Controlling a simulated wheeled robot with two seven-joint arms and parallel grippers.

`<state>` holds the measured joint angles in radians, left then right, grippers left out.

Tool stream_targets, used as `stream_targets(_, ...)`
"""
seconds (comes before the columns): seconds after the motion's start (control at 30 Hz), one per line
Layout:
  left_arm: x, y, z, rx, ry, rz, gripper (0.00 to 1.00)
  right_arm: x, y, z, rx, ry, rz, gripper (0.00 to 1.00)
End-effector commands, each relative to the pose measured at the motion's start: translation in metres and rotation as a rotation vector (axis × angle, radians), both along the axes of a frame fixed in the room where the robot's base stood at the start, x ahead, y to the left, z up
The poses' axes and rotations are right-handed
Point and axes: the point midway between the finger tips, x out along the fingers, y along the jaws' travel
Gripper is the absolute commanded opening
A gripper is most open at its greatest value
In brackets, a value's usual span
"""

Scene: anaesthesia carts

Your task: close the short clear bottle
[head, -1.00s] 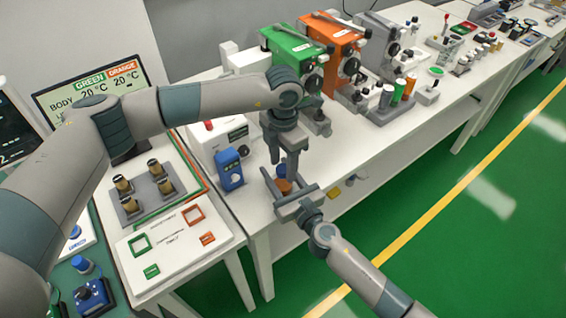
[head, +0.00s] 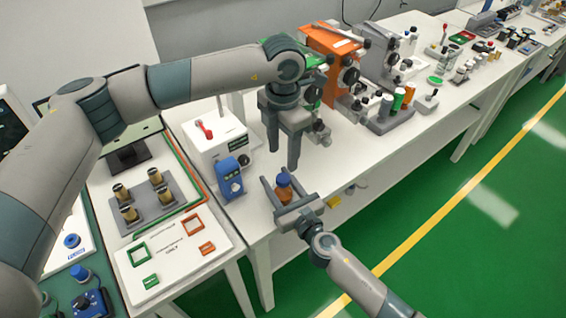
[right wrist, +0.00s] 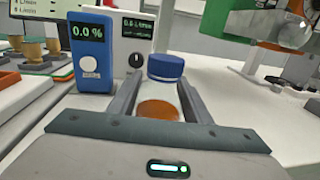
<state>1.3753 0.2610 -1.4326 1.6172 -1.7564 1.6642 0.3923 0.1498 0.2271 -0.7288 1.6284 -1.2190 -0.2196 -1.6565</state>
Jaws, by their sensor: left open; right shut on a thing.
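A short clear bottle (head: 285,195) with orange-brown contents is held upright between the fingers of my right gripper (head: 277,180), in front of the table edge. In the right wrist view the bottle (right wrist: 159,106) stands between the two fingers. A blue cap (head: 283,180) is on top of the bottle; it also shows in the right wrist view (right wrist: 166,67). I cannot tell how tightly the cap sits. My left gripper (head: 282,160) is open and empty, pointing down just above the cap and apart from it.
A blue meter (head: 230,178) and a white box with a red handle (head: 212,140) stand on the table left of the grippers. Green and orange vaporizers (head: 333,62) stand behind. A white board (head: 170,250) with coloured squares lies at the left. Green floor is free at the right.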

Motion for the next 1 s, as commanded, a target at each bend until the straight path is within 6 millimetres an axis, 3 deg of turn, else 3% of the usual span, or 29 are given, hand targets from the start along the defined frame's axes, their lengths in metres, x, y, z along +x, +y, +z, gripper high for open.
stream_targets(0.23, 0.000, 0.000, 0.031, -0.001, -0.001, -0.001, 0.50, 0.000, 0.000, -0.001, 0.000, 0.001, 0.000, 0.00)
stream_targets(0.63, 0.000, 0.000, 0.037, 0.001, 0.001, -0.001, 0.50, 0.000, 0.000, 0.000, 0.000, 0.001, 0.000, 0.00)
stream_targets(0.67, 0.000, 0.000, 0.037, 0.001, 0.001, -0.001, 0.50, 0.000, 0.000, 0.000, 0.000, 0.001, 0.000, 0.49)
stream_targets(0.73, 0.000, 0.000, 0.037, 0.001, 0.001, -0.001, 0.50, 0.000, 0.000, 0.000, 0.000, 0.001, 0.000, 0.66)
stream_targets(1.0, 0.000, 0.000, 0.037, 0.001, 0.001, -0.001, 0.50, 0.000, 0.000, 0.000, 0.000, 0.000, 0.000, 0.66)
